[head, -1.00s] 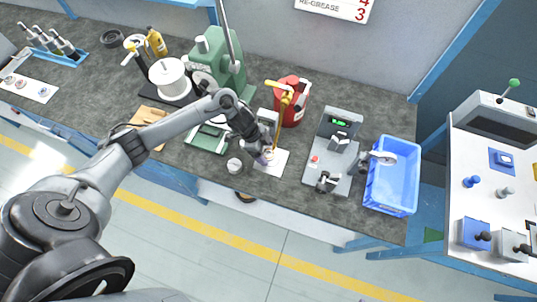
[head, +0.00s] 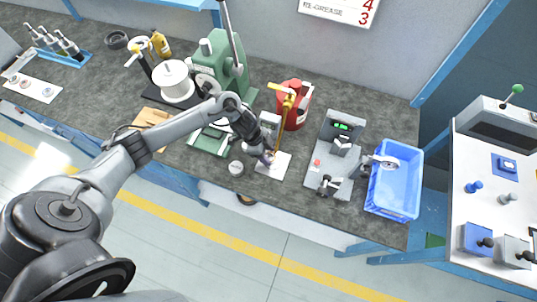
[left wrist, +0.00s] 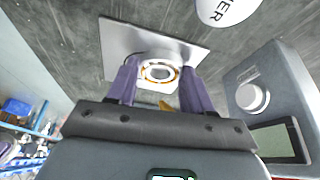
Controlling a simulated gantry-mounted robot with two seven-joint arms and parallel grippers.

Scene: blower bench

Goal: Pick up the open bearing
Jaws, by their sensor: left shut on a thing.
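The open bearing (left wrist: 159,73) is a small metal ring with a brownish-gold band, seen in the left wrist view between the purple fingertips. My left gripper (left wrist: 157,80) is shut on it. The bearing is over a white square plate (left wrist: 195,52); I cannot tell whether it still touches the plate. In the head view my left gripper (head: 267,158) is low at the plate (head: 275,168), and its fingers mostly hide the bearing. My right gripper is not in view.
A round white-topped can (head: 236,168) stands left of the plate. A red container (head: 296,108) stands behind, and a grey fixture with a green display (head: 337,150) stands to the right. A blue bin (head: 397,188) is beyond it. A green press (head: 220,65) is at the back.

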